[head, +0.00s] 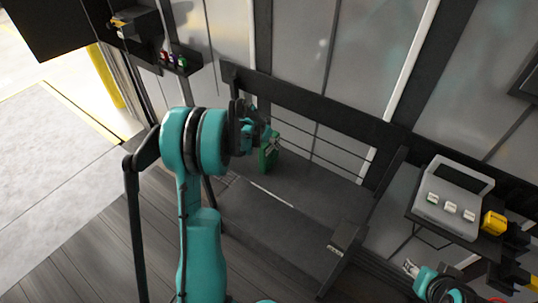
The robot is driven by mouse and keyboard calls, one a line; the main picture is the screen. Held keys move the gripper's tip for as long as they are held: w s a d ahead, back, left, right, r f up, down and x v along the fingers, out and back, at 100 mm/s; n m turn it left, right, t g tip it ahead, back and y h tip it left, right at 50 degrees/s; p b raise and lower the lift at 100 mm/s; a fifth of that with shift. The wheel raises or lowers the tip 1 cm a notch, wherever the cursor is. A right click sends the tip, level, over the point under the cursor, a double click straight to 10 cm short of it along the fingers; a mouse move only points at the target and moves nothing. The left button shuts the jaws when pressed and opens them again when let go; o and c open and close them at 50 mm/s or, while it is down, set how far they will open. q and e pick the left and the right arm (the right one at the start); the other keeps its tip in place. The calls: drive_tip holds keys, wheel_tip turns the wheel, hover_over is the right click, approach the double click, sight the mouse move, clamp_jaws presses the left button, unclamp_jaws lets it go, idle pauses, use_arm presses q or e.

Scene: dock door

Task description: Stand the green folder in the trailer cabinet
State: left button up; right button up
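A green folder-like object (268,158) stands roughly upright at the back left of a dark, low bench-like surface (270,215), in front of the wall. My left gripper (266,133) is right at its top edge. The wrist hides part of the gripper, so I cannot tell whether its fingers are shut on the folder. My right gripper (411,268) is low at the right, well away from the folder, with pale fingertips; its opening is too small to read. I cannot clearly identify the trailer cabinet.
A dark rail (320,104) and thin bars run behind the bench. A grey box with a handle and white switches (449,204) sits at the right beside a yellow part (494,223). A small shelf (180,65) holds small coloured items. The left floor (60,150) is clear.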

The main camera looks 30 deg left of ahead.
use_arm(q)
drive_tip(key=b+x, duration=0.1)
drive_tip(key=x, duration=0.3)
drive_tip(key=shift+f+b, duration=0.25)
drive_tip(key=shift+b, duration=0.05)
drive_tip(key=shift+s+r, duration=0.1)
drive_tip(key=shift+r, duration=0.05)
drive_tip(key=shift+c, duration=0.3)
clamp_jaws()
